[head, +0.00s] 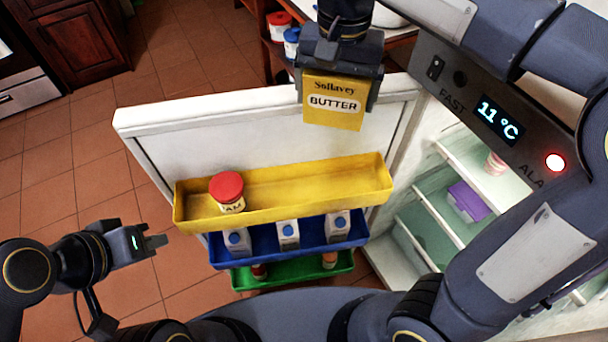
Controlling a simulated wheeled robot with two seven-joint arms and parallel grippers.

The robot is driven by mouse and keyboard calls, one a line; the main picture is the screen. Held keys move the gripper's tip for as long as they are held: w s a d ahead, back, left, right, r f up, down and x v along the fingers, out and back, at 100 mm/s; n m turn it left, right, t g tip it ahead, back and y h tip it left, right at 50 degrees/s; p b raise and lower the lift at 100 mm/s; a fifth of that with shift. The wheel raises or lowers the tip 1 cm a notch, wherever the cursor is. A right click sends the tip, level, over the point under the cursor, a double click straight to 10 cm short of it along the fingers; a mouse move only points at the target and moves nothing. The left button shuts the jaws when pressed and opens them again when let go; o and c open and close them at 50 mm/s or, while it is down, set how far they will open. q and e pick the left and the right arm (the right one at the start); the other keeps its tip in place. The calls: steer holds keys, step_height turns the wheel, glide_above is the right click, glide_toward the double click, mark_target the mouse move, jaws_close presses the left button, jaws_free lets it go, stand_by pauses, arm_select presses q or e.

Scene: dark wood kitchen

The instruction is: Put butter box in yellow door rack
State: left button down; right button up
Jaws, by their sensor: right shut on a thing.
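The yellow butter box (333,115), labelled "Sollavey BUTTER", hangs upright in my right gripper (337,98), whose fingers are shut on its two sides. It is above the yellow door rack (300,187), apart from it, and in front of the door's top edge in the picture. The yellow rack is the top one on the open fridge door (220,140). A jam jar (228,192) with a red lid stands at its left end; its middle and right are empty. My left gripper (156,241) is left of the racks, apart from them, its finger gap unclear.
Below are a blue rack (262,247) with several cartons and a green rack (300,273) with jars. The open fridge (430,220) at right holds a purple container (468,201). A table (398,50) with jars beneath stands behind the door. Tiled floor is clear at left.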

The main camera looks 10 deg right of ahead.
step_height(320, 180, down, 26)
steer(key=b, duration=0.2)
steer(key=shift+s+b, duration=0.1)
steer(key=shift+b, duration=0.25)
steer(key=shift+f, duration=0.2)
steer(key=o, duration=0.9)
steer(key=shift+c, duration=0.2)
steer(key=shift+r, duration=0.5)
step_height(320, 180, up, 12)
steer(key=p, duration=0.1)
steer(key=shift+f, duration=0.25)
